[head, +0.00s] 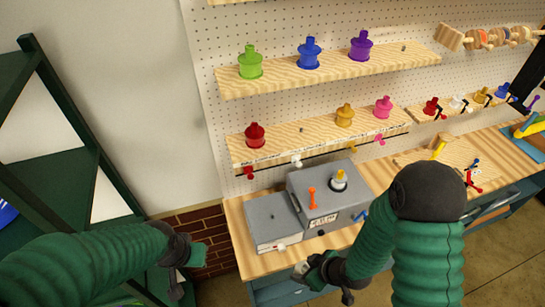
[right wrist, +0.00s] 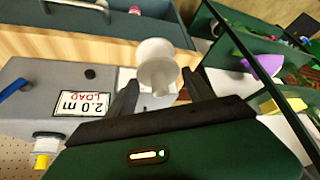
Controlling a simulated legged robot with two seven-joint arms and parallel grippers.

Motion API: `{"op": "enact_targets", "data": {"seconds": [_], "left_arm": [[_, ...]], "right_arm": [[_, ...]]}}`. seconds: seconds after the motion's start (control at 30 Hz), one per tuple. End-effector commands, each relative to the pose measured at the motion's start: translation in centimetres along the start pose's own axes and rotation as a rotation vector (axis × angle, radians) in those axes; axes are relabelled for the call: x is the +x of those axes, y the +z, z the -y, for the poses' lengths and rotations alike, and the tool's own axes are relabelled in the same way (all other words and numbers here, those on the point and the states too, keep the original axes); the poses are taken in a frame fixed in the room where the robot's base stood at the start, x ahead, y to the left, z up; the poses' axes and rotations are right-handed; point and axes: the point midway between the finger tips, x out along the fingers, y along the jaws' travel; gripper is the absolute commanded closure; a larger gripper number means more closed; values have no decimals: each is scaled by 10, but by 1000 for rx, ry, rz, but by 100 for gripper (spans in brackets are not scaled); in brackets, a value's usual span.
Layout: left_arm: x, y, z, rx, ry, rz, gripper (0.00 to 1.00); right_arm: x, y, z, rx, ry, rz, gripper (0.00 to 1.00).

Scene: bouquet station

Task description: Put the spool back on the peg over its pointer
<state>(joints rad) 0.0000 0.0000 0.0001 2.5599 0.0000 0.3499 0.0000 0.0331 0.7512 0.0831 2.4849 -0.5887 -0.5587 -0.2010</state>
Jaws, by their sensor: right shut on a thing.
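A white spool (right wrist: 158,58) is between the fingers of my right gripper (right wrist: 160,98), which is shut on it. In the head view my right gripper (head: 312,272) is low, in front of the bench, and the white spool (head: 300,269) shows only partly. On the lower shelf (head: 325,137) a bare peg (head: 302,129) stands between a red spool (head: 255,135) and a yellow spool (head: 344,115). A white pointer (head: 296,159) sits below that bare peg. My left gripper (head: 182,256) is at the lower left, away from the shelves; its jaw state is unclear.
The upper shelf (head: 325,75) holds green, blue and purple spools and a bare peg (head: 404,48). A pink spool (head: 383,106) stands right on the lower shelf. A grey machine (head: 325,210) with an orange lever (head: 312,198) stands on the bench. A green rack (head: 60,105) is left.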

Motion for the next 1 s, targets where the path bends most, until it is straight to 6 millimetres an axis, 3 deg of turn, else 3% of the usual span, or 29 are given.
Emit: {"op": "enact_targets", "data": {"seconds": [0.03,0.3,0.6,1.0], "left_arm": [[25,6,0,0,0,0,100],[105,25,0,0,0,1,100],[174,41,0,0,0,0,100],[180,42,0,0,0,0,100]], "right_arm": [[14,6,-15,41,29,-6,88],[26,15,-86,342,203,-7,88],[20,21,-120,611,354,-7,88],[9,23,-125,690,394,2,88]]}}
